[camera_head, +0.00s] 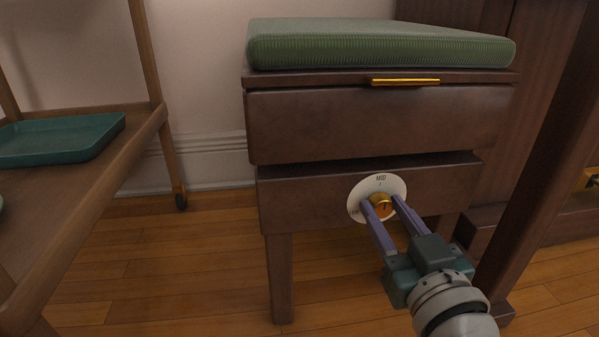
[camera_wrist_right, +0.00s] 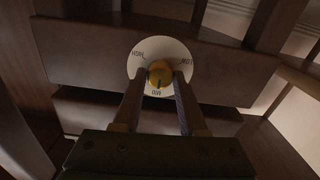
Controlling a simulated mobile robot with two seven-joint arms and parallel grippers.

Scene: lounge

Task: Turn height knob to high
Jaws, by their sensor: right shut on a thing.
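A brass height knob (camera_head: 382,208) sits at the centre of a round white dial (camera_head: 372,184) on the lower front panel of a dark wood stool. The knob also shows in the right wrist view (camera_wrist_right: 160,73), where HIGH reads at left, LOW at right and MID at the bottom of the dial (camera_wrist_right: 143,60). A dark mark on the knob there seems to point toward MID. My right gripper (camera_head: 380,202) is shut on the knob, one purple finger on each side. My left gripper is not in view.
The stool has a green cushion (camera_head: 380,48) and a gold handle (camera_head: 405,82) above the panel. A wooden cart (camera_head: 95,190) with a teal tray (camera_head: 70,154) stands at left. A dark wood post (camera_head: 540,160) rises close to the right of my arm.

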